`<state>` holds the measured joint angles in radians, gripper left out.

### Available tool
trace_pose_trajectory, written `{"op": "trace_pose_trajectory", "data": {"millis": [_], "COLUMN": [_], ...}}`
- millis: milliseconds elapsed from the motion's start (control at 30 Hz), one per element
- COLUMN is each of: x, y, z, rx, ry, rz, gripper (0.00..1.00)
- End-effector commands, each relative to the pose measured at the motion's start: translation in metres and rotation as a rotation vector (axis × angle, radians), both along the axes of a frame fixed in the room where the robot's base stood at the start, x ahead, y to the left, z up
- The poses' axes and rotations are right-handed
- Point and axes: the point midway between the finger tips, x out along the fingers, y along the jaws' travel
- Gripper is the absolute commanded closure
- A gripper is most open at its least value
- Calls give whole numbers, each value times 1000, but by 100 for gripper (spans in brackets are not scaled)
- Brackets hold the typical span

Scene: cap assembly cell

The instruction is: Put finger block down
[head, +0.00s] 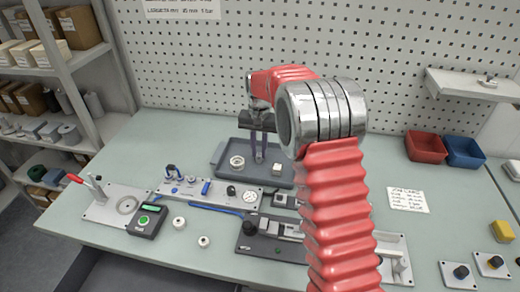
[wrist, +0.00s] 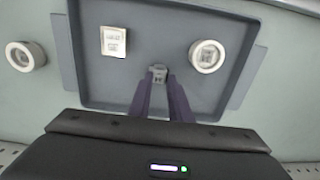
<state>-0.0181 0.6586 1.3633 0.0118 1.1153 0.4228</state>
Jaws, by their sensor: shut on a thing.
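My gripper (wrist: 158,78) points down over the grey tray (wrist: 95,92) in the wrist view. Its two dark fingers are shut on a small grey block, the finger block (wrist: 158,69). The held block is between the tray's white block (wrist: 113,41) and a pale ring (wrist: 207,56). I cannot tell whether it touches the tray floor. In the head view my gripper (head: 259,158) is over the same tray (head: 222,167), between the ring (head: 237,162) and the white block (head: 277,169). The held block is too small to make out there.
Another pale ring (wrist: 25,56) lies outside the tray in the wrist view. In front of the tray, a fixture plate (head: 215,194) carries blue parts and a gauge. Red (head: 426,147) and blue (head: 464,152) bins stand at the right. Free tray floor surrounds the held block.

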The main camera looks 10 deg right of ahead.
Motion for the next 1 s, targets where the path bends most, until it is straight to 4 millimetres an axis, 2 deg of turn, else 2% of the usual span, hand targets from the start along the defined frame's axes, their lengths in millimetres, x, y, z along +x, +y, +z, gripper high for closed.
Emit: {"op": "trace_pose_trajectory", "data": {"millis": [300,633,767,1000], "x": [0,0,0,0], "y": [0,0,0,-1], "z": [-1,4,15,52], "rx": [0,0,0,0], "ry": [0,-1,-2,-3], "rz": [0,0,0,0], "gripper": [64,64,64,64]}}
